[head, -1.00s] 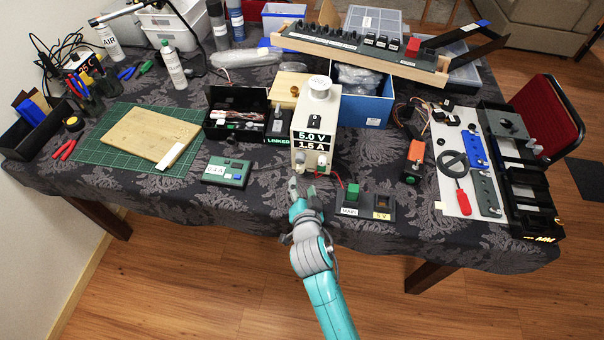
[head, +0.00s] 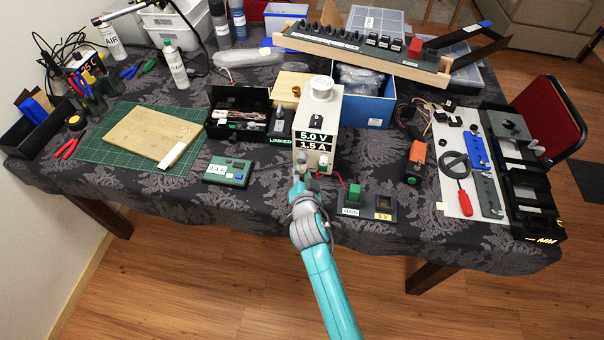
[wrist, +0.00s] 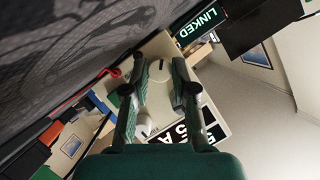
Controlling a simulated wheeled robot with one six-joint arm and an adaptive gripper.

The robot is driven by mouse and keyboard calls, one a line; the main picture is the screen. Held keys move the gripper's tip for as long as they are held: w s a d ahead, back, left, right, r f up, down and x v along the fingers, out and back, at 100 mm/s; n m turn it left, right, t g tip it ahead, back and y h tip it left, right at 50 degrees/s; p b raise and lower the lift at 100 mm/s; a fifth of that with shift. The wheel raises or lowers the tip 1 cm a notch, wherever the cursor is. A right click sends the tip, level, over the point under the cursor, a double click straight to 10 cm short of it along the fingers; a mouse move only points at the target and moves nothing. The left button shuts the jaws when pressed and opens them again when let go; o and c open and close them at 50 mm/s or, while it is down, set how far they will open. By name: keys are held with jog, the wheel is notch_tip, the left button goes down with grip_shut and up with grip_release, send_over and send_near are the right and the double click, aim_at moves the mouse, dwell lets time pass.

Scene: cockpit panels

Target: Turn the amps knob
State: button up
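A beige power supply (head: 317,115) stands upright near the table's front edge, with displays reading 5.0 V and 1.5 A. Two pale knobs sit low on its front, below the displays. I cannot read which is the amps knob.
A green switch box (head: 353,194) and a 5 V box (head: 384,206) stand to the right. A grey-green meter box (head: 227,171) lies to the left. A box marked LINKED (head: 280,135) adjoins the supply's left side. A red wire loops by the supply's right side.

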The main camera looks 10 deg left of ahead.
grip_shut()
jog(key=n+h, duration=0.2)
jog(key=n, duration=0.1)
jog(key=shift+a+r, duration=0.1)
jog(key=shift+a, duration=0.15)
jog(key=n+h, duration=0.3)
jog(key=shift+a+n+g, duration=0.15)
jog(key=shift+n+g, duration=0.15)
jog(key=shift+n, duration=0.1)
jog(key=n+h, duration=0.2)
jog(key=n, duration=0.1)
jog(key=shift+a+n+h, duration=0.2)
jog(key=shift+n+h, duration=0.1)
jog(key=shift+f+n+t+h, duration=0.15)
jog(key=shift+n+t+h, duration=0.3)
jog(key=shift+n, duration=0.5)
jog(key=shift+f+n+t+h, duration=0.1)
jog(key=shift+n+t+h, duration=0.15)
jog(key=shift+n+h, duration=0.55)
jog(key=shift+n, duration=0.25)
